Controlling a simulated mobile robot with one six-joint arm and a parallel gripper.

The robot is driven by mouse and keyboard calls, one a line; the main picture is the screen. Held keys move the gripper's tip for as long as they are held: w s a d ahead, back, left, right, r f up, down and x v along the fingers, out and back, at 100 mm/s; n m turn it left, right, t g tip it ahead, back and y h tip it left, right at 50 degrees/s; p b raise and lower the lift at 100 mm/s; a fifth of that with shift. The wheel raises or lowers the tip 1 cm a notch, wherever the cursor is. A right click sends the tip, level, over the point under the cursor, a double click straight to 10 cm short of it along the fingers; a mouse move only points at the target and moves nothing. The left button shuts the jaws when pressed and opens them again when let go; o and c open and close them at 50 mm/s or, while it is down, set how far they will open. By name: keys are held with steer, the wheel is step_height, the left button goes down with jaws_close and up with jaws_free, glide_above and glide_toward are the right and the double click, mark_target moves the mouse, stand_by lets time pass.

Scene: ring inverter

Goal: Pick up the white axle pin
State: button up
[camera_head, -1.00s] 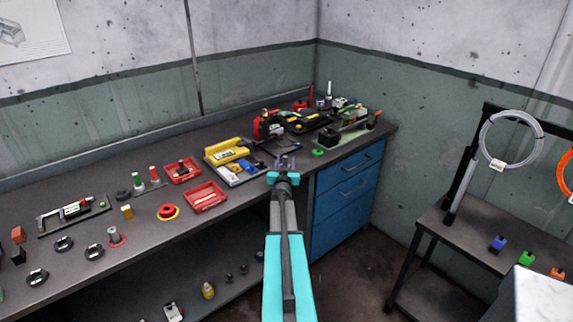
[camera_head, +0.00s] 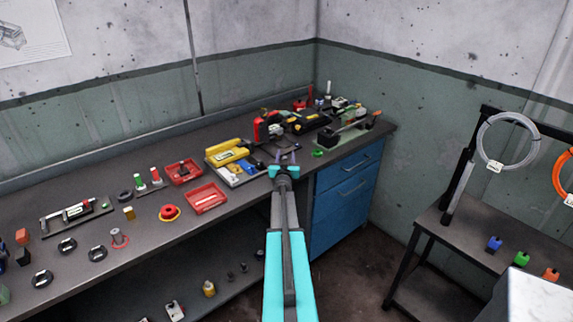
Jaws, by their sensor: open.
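A small white upright piece (camera_head: 328,88) stands at the far back of the bench, near the corner; it may be the white axle pin, but it is too small to be sure.
Blue drawers (camera_head: 345,205) stand below right. A side table (camera_head: 460,235) is at right.

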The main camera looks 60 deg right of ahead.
stand_by(0.4)
jaws_close()
steer(key=shift+r+b, duration=0.25)
steer(key=shift+b, duration=0.25)
steer(key=s+a+b, duration=0.2)
steer(key=s+a, duration=0.1)
steer(key=s, duration=0.5)
steer(key=s+a+b, duration=0.2)
steer(key=s+b, duration=0.1)
steer(key=s, duration=0.6)
steer(key=shift+a+b, duration=0.35)
steer(key=shift+a, duration=0.05)
steer(key=shift+r, duration=0.1)
